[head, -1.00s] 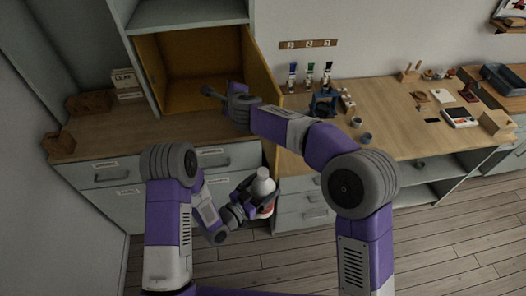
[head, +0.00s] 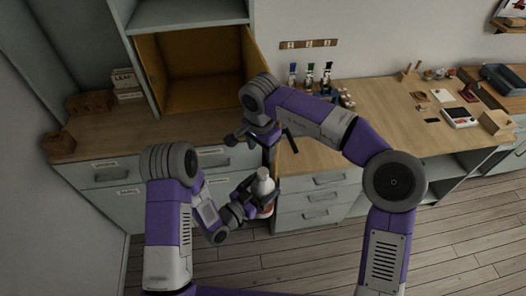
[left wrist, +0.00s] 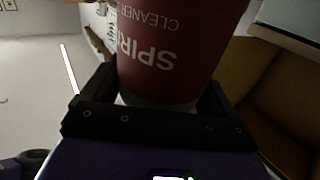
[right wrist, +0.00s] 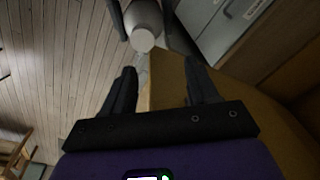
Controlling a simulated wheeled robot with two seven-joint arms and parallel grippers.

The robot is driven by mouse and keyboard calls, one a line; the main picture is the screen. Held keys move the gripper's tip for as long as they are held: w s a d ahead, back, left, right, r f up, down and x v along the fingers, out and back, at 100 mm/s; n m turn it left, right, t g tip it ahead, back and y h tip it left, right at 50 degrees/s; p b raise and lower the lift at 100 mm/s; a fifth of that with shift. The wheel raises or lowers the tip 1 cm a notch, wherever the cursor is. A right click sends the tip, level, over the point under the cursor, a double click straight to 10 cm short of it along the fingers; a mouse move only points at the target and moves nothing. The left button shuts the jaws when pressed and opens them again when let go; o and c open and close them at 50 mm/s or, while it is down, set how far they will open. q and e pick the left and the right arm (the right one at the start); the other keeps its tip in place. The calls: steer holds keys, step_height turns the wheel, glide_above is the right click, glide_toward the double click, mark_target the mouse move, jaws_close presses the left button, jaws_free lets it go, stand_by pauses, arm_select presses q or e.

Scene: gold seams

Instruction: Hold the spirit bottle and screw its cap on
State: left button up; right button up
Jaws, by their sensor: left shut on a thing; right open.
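The spirit bottle (head: 264,184) is pale at the top with a red lower part, and is held in front of the drawers in the head view. My left gripper (head: 258,198) is shut around it. The left wrist view shows its dark red label (left wrist: 165,45) with upside-down white lettering, between the fingers. My right gripper (head: 262,140) is open and above the bottle in the head view. The right wrist view shows no object between its fingers (right wrist: 157,78); the bottle's round pale top (right wrist: 143,40) lies beyond the fingertips. I cannot tell whether this top is the cap.
The open yellow-lined cabinet (head: 200,75) stands behind, its door edge close to my right gripper. The wooden counter (head: 395,160) at right holds small bottles (head: 310,75) and other small items. Drawers (head: 318,197) are beside the held bottle.

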mark_target(263, 171)
steer(key=shift+s+d+r+n+g, duration=0.15)
steer(key=shift+s+d+n+g, duration=0.1)
steer(key=shift+s, duration=0.3)
steer(key=shift+s+d+r+n+g, duration=0.1)
steer(key=shift+s+n+g, duration=0.15)
steer(key=shift+s, duration=0.25)
steer(key=shift+f, duration=4)
jaws_close()
